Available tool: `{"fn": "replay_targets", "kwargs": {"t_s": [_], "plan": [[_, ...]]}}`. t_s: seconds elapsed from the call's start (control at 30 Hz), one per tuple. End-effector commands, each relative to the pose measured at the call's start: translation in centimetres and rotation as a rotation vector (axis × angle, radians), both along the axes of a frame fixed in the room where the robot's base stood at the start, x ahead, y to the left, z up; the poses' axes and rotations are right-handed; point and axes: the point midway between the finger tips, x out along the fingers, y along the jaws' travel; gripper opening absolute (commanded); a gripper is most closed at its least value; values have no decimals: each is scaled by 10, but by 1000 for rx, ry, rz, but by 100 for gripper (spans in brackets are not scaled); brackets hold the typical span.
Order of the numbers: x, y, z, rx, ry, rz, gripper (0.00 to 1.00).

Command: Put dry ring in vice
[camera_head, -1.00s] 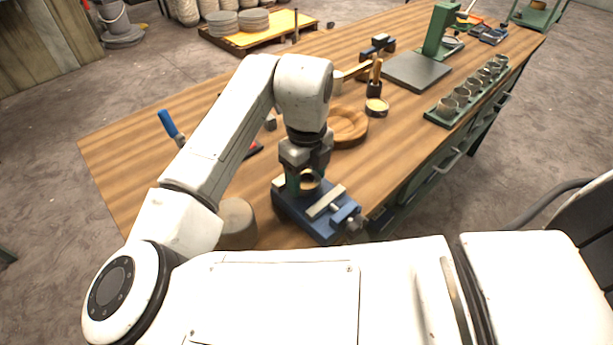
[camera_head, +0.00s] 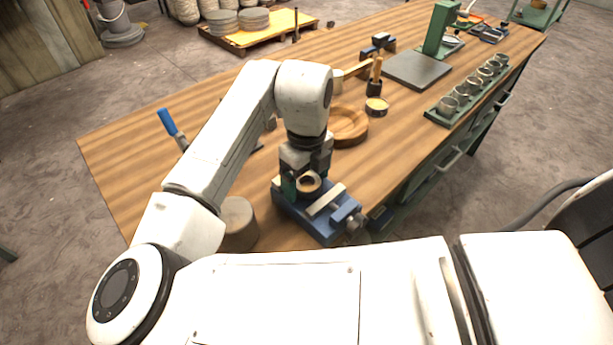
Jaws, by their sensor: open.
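The blue vice (camera_head: 318,224) with pale jaws stands at the table's near edge. A small round ring (camera_head: 309,184), dark with a tan inside, is at the left part of the vice, against its pale jaw. Whether it rests fully on the vice is hard to tell. My gripper (camera_head: 304,182) points down over the vice's left end, its fingers around or just beside the ring. It is open. The far finger and part of the ring are hidden.
A round wooden dish (camera_head: 348,127) lies just behind the vice, and a wooden stump (camera_head: 238,224) stands to its left. A pale-topped ring (camera_head: 376,107) stands near the mallet. A blue-handled tool (camera_head: 170,124) lies far left.

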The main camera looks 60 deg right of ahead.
Motion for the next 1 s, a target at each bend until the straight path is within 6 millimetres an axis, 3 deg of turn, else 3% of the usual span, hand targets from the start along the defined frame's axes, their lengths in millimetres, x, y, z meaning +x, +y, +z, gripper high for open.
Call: {"fn": "replay_targets", "kwargs": {"t_s": [0.17, 0.63, 0.8, 1.0], "plan": [[0, 0, 16, 0, -1, -2, 87], [0, 0, 105, -1, -2, -1, 87], [0, 0, 120, 0, -1, 0, 87], [0, 0, 123, 0, 0, 0, 87]]}}
